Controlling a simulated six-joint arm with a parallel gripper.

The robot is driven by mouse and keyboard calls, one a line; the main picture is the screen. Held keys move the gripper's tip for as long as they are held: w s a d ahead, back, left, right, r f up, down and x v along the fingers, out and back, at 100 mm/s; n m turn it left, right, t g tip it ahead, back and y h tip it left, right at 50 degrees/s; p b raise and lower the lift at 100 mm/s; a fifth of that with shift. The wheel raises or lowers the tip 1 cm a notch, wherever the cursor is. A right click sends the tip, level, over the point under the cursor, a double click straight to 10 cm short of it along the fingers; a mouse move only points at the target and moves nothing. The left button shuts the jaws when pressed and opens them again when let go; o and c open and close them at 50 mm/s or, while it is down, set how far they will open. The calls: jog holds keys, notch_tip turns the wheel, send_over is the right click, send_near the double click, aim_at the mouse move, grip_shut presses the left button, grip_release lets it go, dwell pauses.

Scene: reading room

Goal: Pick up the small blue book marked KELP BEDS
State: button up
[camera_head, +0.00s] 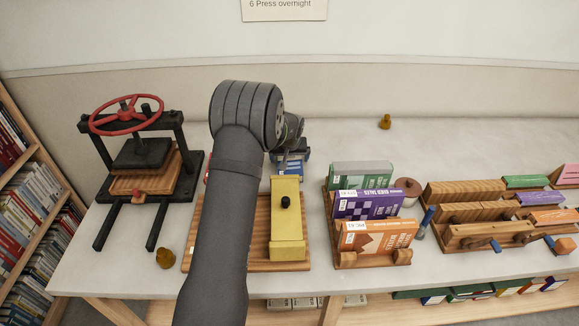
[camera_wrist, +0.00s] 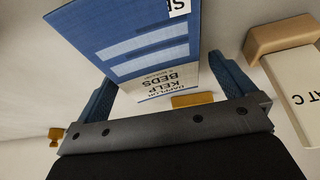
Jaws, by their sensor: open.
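The small blue book with pale stripes (camera_wrist: 140,40) fills the upper middle of the wrist view. Its cream end reads KELP BEDS (camera_wrist: 172,82), with a corner of a white label at the top. My gripper (camera_wrist: 162,72) is open, with one blue finger at either side of the book; I cannot tell whether either touches it. In the head view my gripper (camera_head: 291,152) is small and partly hidden behind my arm, with blue at its lower end; I cannot tell finger from book there.
In the wrist view a wooden block (camera_wrist: 280,38) and a white book (camera_wrist: 297,80) lie to the right. In the head view a yellow block (camera_head: 288,235) stands nearer on a wooden board (camera_head: 240,262). A rack of books (camera_head: 340,262) is to the right, a press (camera_head: 140,152) to the left.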

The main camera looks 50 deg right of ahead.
jog(key=shift+f, duration=0.15)
jog(key=shift+c, duration=0.4)
jog(key=c, duration=1)
